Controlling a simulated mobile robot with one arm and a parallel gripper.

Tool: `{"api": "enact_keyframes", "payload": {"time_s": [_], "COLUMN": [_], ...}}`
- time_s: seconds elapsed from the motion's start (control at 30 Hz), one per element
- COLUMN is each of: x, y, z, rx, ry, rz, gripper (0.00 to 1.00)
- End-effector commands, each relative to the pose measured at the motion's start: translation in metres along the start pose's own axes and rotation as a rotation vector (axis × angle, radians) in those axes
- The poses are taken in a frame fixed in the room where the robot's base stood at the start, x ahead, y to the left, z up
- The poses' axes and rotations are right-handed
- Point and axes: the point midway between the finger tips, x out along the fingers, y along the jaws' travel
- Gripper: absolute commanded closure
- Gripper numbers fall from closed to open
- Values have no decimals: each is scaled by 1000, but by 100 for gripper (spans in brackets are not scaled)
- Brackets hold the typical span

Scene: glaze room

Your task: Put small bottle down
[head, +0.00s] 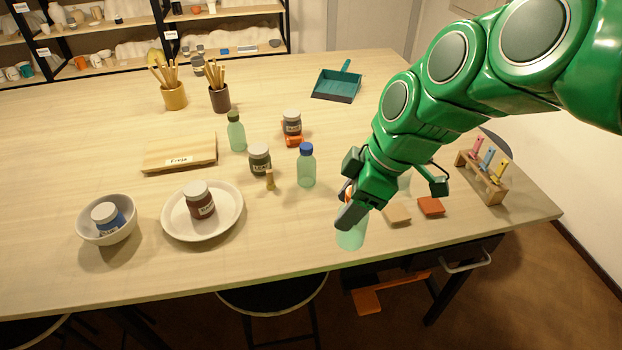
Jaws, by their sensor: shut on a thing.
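My green gripper (362,207) is over the front part of the table, right of centre. It is shut on a small bottle (350,238), whose pale translucent green lower part shows below the fingers. Most of the bottle is hidden behind the gripper; a bit of orange shows above the fingers, and I cannot tell if it is the cap. The bottle's base appears close to the table (290,233) near its front edge. I cannot tell whether it touches.
Left of my gripper stand a blue-capped bottle (306,168), a cork-like piece (270,181) and a dark jar (259,160). Right of it lie a tan block (397,217) and an orange block (431,207). A plate (170,227) holds a jar. Table between plate and gripper is clear.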

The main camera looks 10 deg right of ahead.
Motion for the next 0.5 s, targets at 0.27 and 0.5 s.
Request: {"api": "enact_keyframes", "payload": {"time_s": [0.27,0.5], "x": [-2,-7], "y": [4,43], "z": [-1,-13], "rx": [6,47], "ry": [0,-1], "rz": [3,19], "gripper": [79,79]}}
